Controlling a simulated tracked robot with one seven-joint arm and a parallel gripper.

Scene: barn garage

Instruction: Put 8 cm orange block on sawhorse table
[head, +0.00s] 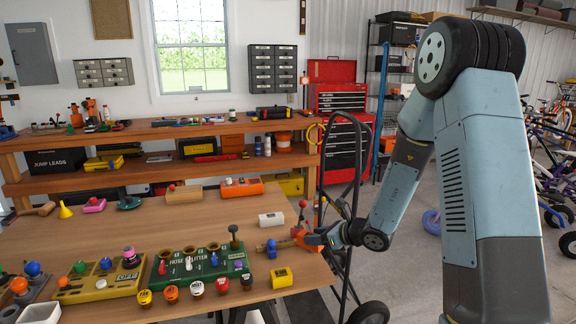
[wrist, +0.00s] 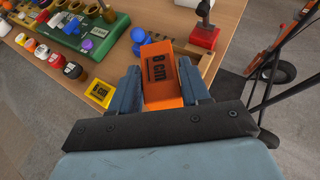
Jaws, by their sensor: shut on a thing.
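My gripper (wrist: 163,88) is shut on the orange block (wrist: 158,60), which has "8 cm" printed in black on its face. The fingers press on its two sides. In the head view, my gripper (head: 318,238) is at the right edge of the wooden table (head: 150,225), with the orange block (head: 299,233) partly hidden by fingers. I cannot tell whether the block touches the tabletop. A smaller yellow block with the same kind of lettering (wrist: 100,92) sits near the table's front edge; it also shows in the head view (head: 282,278).
A blue dumbbell-shaped piece (wrist: 140,38) and a red-based item (wrist: 203,35) stand close to my gripper. A white block (head: 271,219) and a green hose splitter board (head: 205,264) are farther left. A black hand truck (head: 352,200) stands beside the table's right edge.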

